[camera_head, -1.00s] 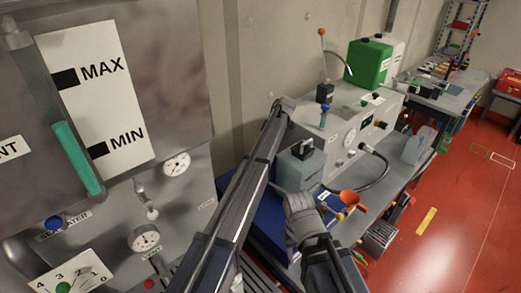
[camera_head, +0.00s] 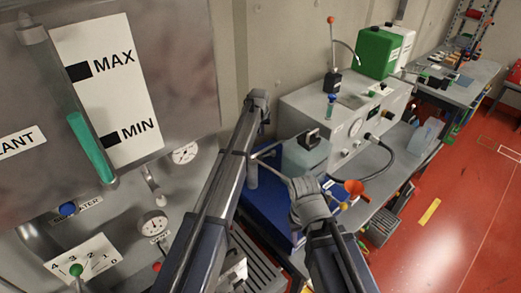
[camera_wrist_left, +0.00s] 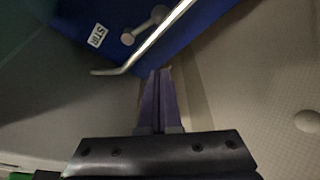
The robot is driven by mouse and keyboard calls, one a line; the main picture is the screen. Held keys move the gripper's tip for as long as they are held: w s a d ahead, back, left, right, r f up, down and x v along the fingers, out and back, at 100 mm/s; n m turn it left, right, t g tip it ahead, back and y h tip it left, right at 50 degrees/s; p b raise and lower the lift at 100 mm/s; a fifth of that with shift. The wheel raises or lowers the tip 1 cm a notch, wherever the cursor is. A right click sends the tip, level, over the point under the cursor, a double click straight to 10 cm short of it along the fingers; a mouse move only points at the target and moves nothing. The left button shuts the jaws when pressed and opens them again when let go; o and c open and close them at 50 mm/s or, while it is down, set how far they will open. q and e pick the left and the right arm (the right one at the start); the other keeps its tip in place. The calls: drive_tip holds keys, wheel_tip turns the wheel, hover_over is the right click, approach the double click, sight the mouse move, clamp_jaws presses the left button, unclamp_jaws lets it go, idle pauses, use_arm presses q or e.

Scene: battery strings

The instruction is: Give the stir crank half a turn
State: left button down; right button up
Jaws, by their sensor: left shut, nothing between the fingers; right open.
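The stir crank (camera_head: 266,152) is a bent metal rod over the blue tank (camera_head: 262,210), beside a grey upright post. In the left wrist view the pale rod (camera_wrist_left: 157,38) crosses the blue face, close to a label (camera_wrist_left: 97,36) that appears to read STIR. My left gripper (camera_head: 258,98) is at the wall side of the tank, partly lost in its dark arm. In the wrist view its dark fingers (camera_wrist_left: 158,88) are shut and empty, tips just beside the rod; I cannot tell if they touch. My right gripper (camera_head: 309,192) is open above the tank's right part, its fingertips hard to make out.
A grey instrument box (camera_head: 352,122) with a gauge and hose stands behind the tank. A steel panel (camera_head: 190,60) with a level gauge and valves closes off the left. Red floor is open at right.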

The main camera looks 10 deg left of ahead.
use_arm(q)
drive_tip(key=shift+r+m, duration=0.1)
drive_tip(key=shift+m, duration=0.6)
drive_tip(key=b+x, duration=1)
drive_tip(key=shift+w+d+f, duration=0.1)
drive_tip(key=shift+w+f, duration=0.1)
drive_tip(key=shift+f, duration=0.1)
drive_tip(key=s, duration=0.4)
drive_tip(key=shift+s, duration=0.15)
